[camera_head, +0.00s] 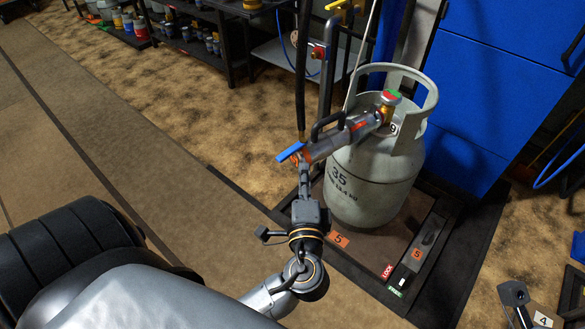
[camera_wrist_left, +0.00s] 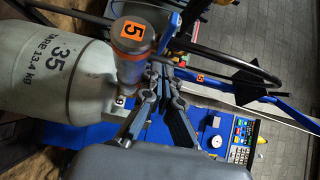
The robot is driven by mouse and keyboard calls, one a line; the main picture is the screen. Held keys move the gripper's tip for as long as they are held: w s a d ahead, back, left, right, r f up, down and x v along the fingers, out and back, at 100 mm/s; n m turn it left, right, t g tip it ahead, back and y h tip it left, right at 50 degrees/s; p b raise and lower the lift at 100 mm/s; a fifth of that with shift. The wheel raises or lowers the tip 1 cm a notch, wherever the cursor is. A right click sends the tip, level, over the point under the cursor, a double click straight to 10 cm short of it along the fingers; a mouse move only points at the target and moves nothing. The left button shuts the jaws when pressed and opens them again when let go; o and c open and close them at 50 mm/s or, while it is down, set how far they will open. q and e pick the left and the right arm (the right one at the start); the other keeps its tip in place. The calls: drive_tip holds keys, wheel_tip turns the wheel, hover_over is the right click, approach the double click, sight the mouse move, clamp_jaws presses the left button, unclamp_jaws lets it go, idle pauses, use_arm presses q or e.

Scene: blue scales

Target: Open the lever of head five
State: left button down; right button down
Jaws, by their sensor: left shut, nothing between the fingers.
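Filling head five (camera_head: 330,141) is a grey and orange cylinder with a black handle, joined to the valve of a grey gas cylinder (camera_head: 372,178). Its blue lever (camera_head: 290,152) sticks out at the hose end, to the left. My left gripper (camera_head: 304,163) is shut and empty, pointing up just under the lever end of the head; whether it touches cannot be told. In the left wrist view the head (camera_wrist_left: 133,62) with its orange 5 label stands left of the fingers (camera_wrist_left: 162,72).
The cylinder stands on scale five (camera_head: 410,235), which has red LOCK and green tags. A black hose (camera_head: 301,70) rises from the head. A blue cabinet (camera_head: 490,90) stands right behind. Shelves (camera_head: 215,35) stand at the back left. Floor on the left is clear.

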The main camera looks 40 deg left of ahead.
sight(284, 160)
use_arm(q)
drive_tip(key=shift+w+a, duration=0.15)
drive_tip(key=shift+a, duration=1.5)
drive_tip(key=shift+a+r+m+t+h+p, duration=0.1)
drive_tip(key=shift+a+m+t+h+p, duration=0.3)
drive_tip(key=shift+a+m+h, duration=0.45)
drive_tip(key=shift+a+n, duration=0.25)
drive_tip(key=shift+a, duration=0.1)
